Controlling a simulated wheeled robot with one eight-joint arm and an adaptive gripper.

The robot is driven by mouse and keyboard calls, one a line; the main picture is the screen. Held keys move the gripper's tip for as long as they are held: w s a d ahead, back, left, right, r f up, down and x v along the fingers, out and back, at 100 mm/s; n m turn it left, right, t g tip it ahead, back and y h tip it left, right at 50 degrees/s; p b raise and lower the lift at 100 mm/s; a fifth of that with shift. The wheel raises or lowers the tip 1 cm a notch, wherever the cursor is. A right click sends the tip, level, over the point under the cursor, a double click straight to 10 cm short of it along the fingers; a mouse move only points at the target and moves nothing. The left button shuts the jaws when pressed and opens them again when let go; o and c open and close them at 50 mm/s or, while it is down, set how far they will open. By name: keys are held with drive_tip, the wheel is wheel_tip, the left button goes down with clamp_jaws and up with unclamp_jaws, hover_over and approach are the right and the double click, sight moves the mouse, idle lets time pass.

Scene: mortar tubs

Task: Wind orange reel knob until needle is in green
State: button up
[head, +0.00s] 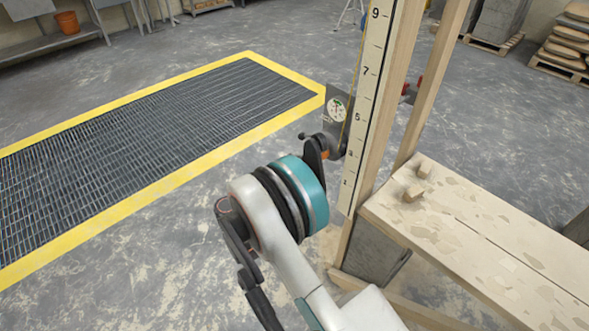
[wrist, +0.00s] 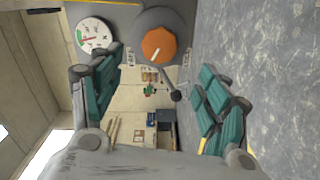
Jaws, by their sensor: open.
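The orange reel knob (wrist: 158,45) sits on a grey round housing (wrist: 160,18) in the wrist view, with a white mark on its face.
A black-balled lever (wrist: 176,95) sticks out from the housing near my fingers. A numbered scale board (head: 366,85) on a wooden post stands beside the reel. A wooden bench (head: 490,240) is at right. A yellow-edged floor grate (head: 150,130) lies at left.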

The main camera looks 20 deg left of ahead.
sight(319, 152)
idle(0.5)
drive_tip(key=w+d+n, duration=0.1)
drive_tip(key=w+n, duration=0.2)
drive_tip(key=n, duration=0.3)
drive_tip(key=w+d+n, duration=0.2)
drive_tip(key=w+n, duration=0.2)
drive_tip(key=n, duration=0.3)
drive_tip(key=w+d+n, duration=0.1)
drive_tip(key=w+n, duration=0.3)
drive_tip(key=n, duration=0.3)
drive_tip(key=shift+d+r, duration=0.15)
drive_tip(key=shift+d, duration=0.2)
drive_tip(key=c, duration=1.1)
